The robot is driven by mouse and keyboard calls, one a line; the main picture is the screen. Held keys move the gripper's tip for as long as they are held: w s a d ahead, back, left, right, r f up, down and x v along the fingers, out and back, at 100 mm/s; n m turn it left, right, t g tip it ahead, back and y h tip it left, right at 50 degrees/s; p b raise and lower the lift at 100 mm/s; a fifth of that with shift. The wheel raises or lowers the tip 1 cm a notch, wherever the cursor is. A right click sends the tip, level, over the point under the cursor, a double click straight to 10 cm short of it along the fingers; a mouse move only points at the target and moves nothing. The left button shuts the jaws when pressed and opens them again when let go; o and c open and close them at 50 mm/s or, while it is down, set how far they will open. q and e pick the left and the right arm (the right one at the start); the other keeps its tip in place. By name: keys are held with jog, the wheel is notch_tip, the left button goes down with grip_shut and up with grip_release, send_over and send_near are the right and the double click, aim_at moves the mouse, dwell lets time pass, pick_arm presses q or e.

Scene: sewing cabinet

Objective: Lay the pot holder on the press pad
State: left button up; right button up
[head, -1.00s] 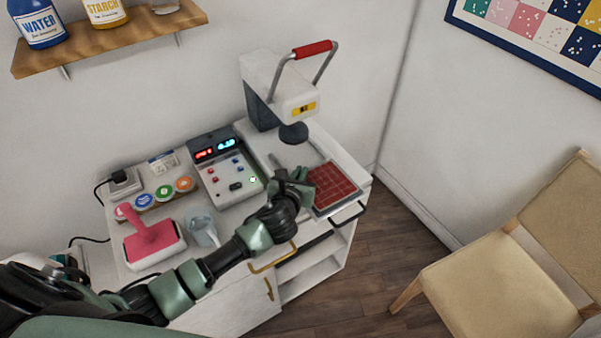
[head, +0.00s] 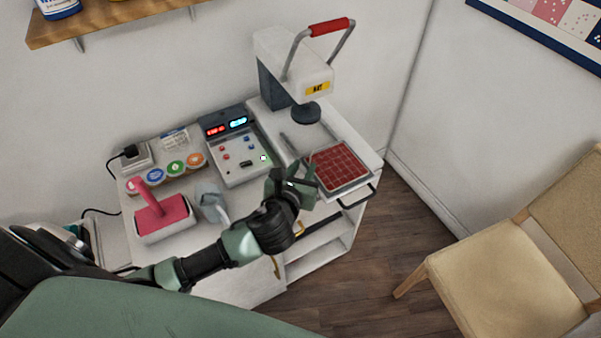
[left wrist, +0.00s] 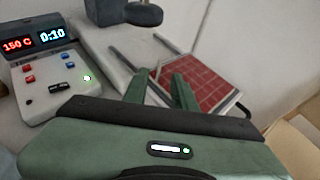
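The pot holder (head: 342,169) is a red quilted square with pale grid lines. It lies flat on the press pad (head: 352,187), a grey-rimmed plate on rails at the front of the heat press. Only the pad's rim shows around it. In the left wrist view the pot holder (left wrist: 197,83) lies beyond the fingertips. A thin pale strip, perhaps its loop, shows between the fingers. My left gripper (head: 297,181) is open and appears empty, just left of the pot holder; its fingers (left wrist: 158,84) stand apart. My right gripper is not in view.
The white press (head: 300,72) with a red-handled lever stands behind the pad, its round head (head: 306,113) raised. A control box (head: 236,158) with lit displays, a pink-handled tool (head: 160,212) and round labelled tins are to the left. A chair (head: 505,265) stands at right.

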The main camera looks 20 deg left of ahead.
pick_arm(q)
jog(key=v, duration=0.2)
jog(key=shift+s+r, duration=0.1)
jog(key=shift+s, duration=0.15)
